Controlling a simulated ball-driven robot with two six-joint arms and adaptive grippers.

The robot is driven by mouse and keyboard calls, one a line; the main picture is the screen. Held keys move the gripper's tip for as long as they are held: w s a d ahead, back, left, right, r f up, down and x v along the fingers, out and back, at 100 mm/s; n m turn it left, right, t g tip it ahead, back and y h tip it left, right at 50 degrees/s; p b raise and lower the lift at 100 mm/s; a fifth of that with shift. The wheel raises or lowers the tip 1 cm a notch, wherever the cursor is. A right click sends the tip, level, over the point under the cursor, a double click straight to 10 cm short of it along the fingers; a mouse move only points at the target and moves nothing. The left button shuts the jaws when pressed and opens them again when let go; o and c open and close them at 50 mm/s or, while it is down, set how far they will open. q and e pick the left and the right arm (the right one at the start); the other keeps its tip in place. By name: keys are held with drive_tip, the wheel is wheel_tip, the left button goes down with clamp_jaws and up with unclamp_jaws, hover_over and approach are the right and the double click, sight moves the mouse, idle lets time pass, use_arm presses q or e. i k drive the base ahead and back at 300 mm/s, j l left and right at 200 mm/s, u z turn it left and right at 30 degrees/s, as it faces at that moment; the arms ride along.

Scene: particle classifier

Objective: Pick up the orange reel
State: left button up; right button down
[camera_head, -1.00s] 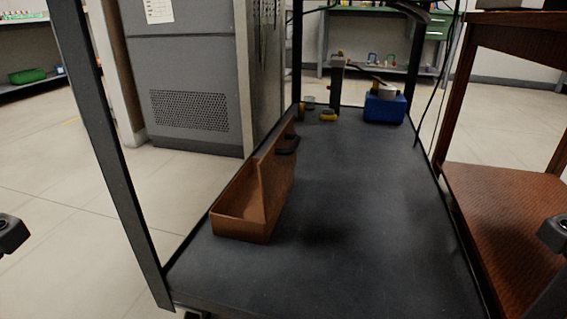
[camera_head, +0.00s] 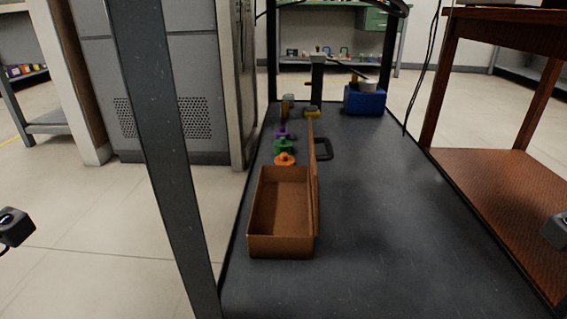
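The orange reel (camera_head: 285,159) is on the dark tabletop, just behind the far end of an open brown box (camera_head: 281,247). A green reel (camera_head: 283,146) and a purple reel (camera_head: 283,133) stand in a row behind it. My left gripper (camera_head: 14,228) shows only in part at the left edge, far from the reel. My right gripper (camera_head: 555,231) shows only in part at the right edge, also far from the reel. I cannot tell whether either is open or shut.
The dark tabletop (camera_head: 385,215) is clear to the right of the box. A dark frame post (camera_head: 168,170) rises at the front left. A blue block device (camera_head: 364,100) and a yellow item (camera_head: 311,113) stand at the back. A brown wooden table (camera_head: 490,180) stands to the right.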

sight(284, 158)
drive_tip(key=j+z, duration=0.1)
drive_tip(key=j, duration=0.5)
drive_tip(key=k+j, duration=0.1)
drive_tip(key=j, duration=0.5)
drive_tip(key=j+z, duration=0.15)
drive_tip(key=j, duration=0.5)
drive_tip(key=i+j, duration=0.1)
drive_tip(key=j, duration=0.2)
drive_tip(key=i+j+z, duration=0.15)
drive_tip(key=j, duration=0.2)
drive_tip(key=i+j, duration=0.1)
drive_tip(key=j, duration=0.2)
drive_tip(key=i+j+z, duration=0.15)
drive_tip(key=j, duration=0.2)
drive_tip(key=i+j+z, duration=0.1)
drive_tip(key=i, duration=0.35)
drive_tip(key=i+j, duration=0.3)
drive_tip(key=i, duration=0.15)
drive_tip(key=i+j+z, duration=0.15)
drive_tip(key=i, duration=0.3)
drive_tip(key=j, duration=0.1)
